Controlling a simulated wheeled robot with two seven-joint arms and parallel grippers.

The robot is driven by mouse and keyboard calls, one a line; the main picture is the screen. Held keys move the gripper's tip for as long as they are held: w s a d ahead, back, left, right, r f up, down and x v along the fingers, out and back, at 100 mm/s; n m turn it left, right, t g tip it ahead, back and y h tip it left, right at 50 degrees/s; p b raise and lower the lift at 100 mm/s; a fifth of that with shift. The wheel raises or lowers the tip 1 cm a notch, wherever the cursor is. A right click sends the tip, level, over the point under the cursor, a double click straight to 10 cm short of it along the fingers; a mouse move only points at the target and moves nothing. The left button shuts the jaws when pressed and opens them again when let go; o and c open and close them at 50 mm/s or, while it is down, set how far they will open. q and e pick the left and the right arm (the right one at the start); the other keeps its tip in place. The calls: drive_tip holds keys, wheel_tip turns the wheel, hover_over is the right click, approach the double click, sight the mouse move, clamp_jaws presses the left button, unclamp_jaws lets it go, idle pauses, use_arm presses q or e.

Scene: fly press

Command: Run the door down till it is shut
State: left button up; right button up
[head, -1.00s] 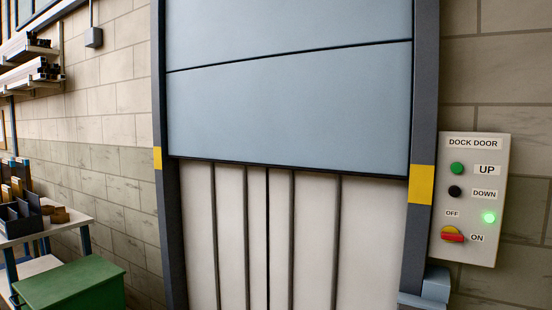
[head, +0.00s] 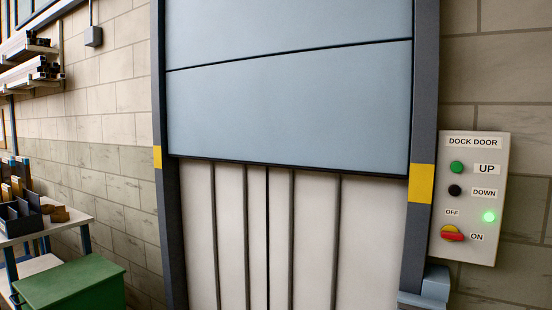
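The dock door (head: 290,105) is a light blue-grey panelled door between dark posts. It is partly down, and its dark bottom edge (head: 290,167) hangs above pale vertical panels (head: 230,235). The control box (head: 465,150) is on the wall at the right. It has a green UP button (head: 457,168), a black DOWN button (head: 454,190), a lit green lamp (head: 489,216) and a red and yellow OFF/ON switch (head: 452,233). Neither gripper is in view, and the foot of the doorway is below the picture.
A green box (head: 70,284) stands at the lower left, beside a bench (head: 70,222) with dark bins. Wall racks (head: 30,75) hold bars at the upper left. Yellow bands (head: 422,184) mark the door posts. The wall around the control box is clear.

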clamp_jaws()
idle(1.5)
